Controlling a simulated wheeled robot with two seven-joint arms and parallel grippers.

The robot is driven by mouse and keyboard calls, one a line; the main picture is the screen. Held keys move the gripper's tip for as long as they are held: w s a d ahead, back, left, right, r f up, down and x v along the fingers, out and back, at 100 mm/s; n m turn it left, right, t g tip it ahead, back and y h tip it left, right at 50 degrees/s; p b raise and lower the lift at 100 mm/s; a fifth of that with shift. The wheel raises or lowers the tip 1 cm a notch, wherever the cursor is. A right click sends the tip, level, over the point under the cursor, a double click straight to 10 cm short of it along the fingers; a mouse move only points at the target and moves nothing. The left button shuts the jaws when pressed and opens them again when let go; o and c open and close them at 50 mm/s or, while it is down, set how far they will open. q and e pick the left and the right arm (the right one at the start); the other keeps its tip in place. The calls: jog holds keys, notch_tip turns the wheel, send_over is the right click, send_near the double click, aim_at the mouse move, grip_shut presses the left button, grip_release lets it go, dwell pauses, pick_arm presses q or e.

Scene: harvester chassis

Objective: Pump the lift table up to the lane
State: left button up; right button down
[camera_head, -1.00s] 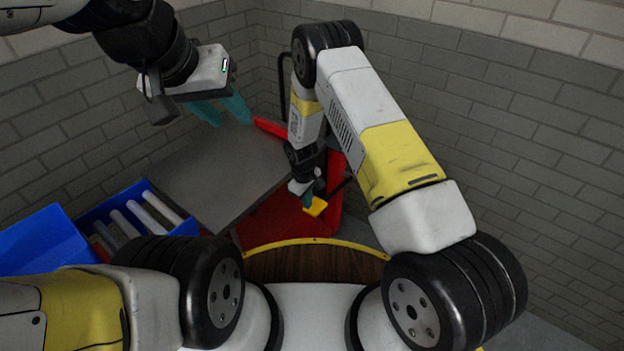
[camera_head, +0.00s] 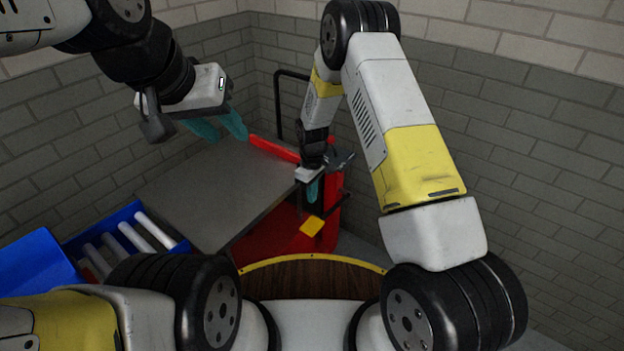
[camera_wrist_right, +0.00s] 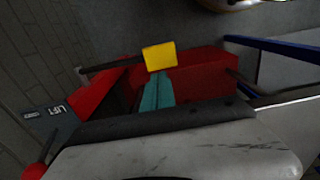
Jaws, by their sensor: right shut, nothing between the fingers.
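The lift table has a flat grey top (camera_head: 205,185) over a red base (camera_head: 265,235). A yellow pedal (camera_head: 312,226) sticks out at its near right side. It also shows in the right wrist view (camera_wrist_right: 160,56), on a dark bar. My right gripper (camera_head: 313,192) is shut and empty, pointing down above the pedal; in the right wrist view its teal fingers (camera_wrist_right: 157,92) are together just below the pedal in the picture. Contact is not visible. My left gripper (camera_head: 228,134) is open and empty over the back of the table top. The lane (camera_head: 125,240), blue-sided with pale rollers, lies left of the table.
A blue bin or panel (camera_head: 38,262) stands at the far left. A black handle frame (camera_head: 278,100) rises behind the table. In the right wrist view a dark panel marked LIFT (camera_wrist_right: 57,112) sits beside a red knob (camera_wrist_right: 36,171). Brick walls close off the back and right.

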aim_at(312, 224)
notch_tip(312, 224, down, 12)
jog(key=shift+r, duration=0.1)
dwell(0.5)
